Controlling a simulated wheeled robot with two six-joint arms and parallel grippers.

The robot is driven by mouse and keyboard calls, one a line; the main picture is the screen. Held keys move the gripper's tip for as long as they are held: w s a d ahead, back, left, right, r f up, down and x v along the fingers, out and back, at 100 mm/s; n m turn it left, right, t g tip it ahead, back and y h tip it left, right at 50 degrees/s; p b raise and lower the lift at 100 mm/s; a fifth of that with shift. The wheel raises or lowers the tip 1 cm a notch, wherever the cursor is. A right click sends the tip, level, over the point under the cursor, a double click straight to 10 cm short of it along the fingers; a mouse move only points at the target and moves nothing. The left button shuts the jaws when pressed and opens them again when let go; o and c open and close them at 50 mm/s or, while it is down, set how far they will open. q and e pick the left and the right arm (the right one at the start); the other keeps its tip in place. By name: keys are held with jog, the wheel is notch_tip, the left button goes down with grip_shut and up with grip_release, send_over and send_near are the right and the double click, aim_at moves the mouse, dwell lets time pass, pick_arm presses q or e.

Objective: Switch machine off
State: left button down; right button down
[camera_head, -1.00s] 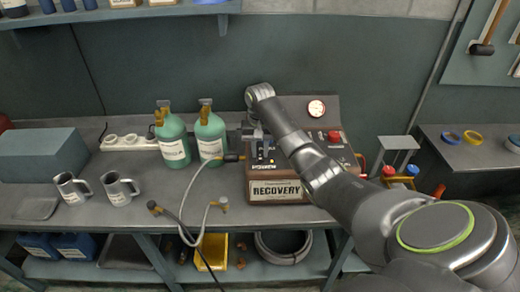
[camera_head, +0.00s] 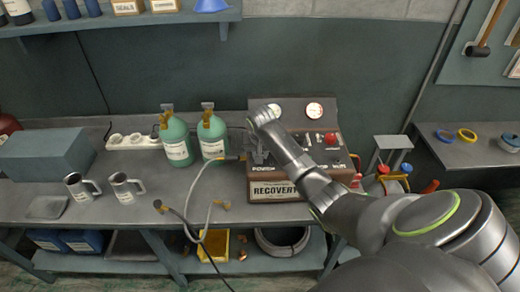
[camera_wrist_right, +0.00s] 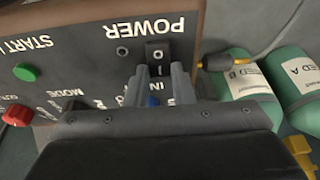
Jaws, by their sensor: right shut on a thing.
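The recovery machine (camera_head: 276,189) stands on the bench, with a dark sloped panel and a plate reading RECOVERY. In the head view my right gripper (camera_head: 256,150) is at the panel's left part, mostly hidden by my wrist. My left gripper is not in view.
Two green cylinders (camera_head: 176,140) stand left of the machine, and a hose (camera_head: 195,190) runs from its left side over the bench edge. The panel also has a green start button (camera_wrist_right: 26,72) and a red knob (camera_wrist_right: 17,115). Two metal mugs (camera_head: 127,188) stand farther left.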

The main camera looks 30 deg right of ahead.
jog(key=c, duration=1.2)
grip_release()
jog(key=shift+c, duration=0.2)
jog(key=p+v, duration=0.4)
jog(key=v, duration=1.3)
jog(key=shift+r, duration=0.25)
jog(key=shift+f, duration=0.1)
